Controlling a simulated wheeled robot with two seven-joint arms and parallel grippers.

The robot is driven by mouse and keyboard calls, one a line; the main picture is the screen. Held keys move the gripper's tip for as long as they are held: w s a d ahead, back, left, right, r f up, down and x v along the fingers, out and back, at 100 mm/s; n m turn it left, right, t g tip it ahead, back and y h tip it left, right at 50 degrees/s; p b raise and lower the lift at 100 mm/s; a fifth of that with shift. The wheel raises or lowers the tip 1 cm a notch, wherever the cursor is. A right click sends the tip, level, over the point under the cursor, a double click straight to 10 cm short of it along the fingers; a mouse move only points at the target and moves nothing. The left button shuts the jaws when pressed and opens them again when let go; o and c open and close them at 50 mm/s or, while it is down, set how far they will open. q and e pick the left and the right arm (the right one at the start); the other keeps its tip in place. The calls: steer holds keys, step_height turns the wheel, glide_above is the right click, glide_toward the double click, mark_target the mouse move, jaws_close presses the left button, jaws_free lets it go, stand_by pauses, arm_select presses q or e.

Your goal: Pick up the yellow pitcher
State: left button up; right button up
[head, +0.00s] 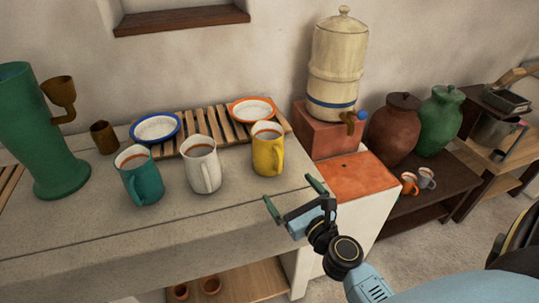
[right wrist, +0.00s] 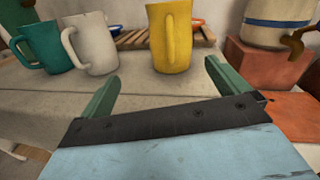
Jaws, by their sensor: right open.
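The yellow pitcher (head: 267,148) stands upright on the counter at the right end of a row, its handle facing the front right. It also shows in the right wrist view (right wrist: 168,40), ahead of the fingers and near the middle. My right gripper (head: 293,196) is open and empty at the counter's front right edge, in front of the pitcher and apart from it. In the right wrist view the two green fingers (right wrist: 160,88) are spread, with bare counter between them and the pitcher. My left gripper is not in view.
A white pitcher (head: 202,165) stands left of the yellow one, with a teal pitcher (head: 139,176) further left. Behind are a slatted rack (head: 205,122) with two bowls and a large water urn (head: 336,65) on a red block. The counter's front is clear.

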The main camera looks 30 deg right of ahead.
mark_target(275, 161)
steer(key=shift+w+d+m+h, duration=0.2)
steer(key=shift+d+m+h, duration=0.2)
steer(key=shift+m, duration=0.2)
steer(key=shift+w+d+m+h, duration=0.2)
steer(key=shift+d+m+h, duration=0.15)
steer(key=shift+m, duration=0.25)
steer(key=w, duration=0.4)
steer(key=w+d+p, duration=0.1)
steer(key=w, duration=0.1)
steer(key=shift+f, duration=0.1)
steer(key=shift+w+d+f+b, duration=0.1)
steer(key=shift+w+d+b, duration=0.1)
steer(key=shift+w, duration=1.45)
steer(key=shift+w+d+b, duration=0.1)
steer(key=shift+w+b, duration=0.05)
steer(key=shift+w, duration=1.45)
steer(key=shift+c, duration=0.4)
steer(key=c, duration=0.7)
steer(key=shift+c, duration=1.2)
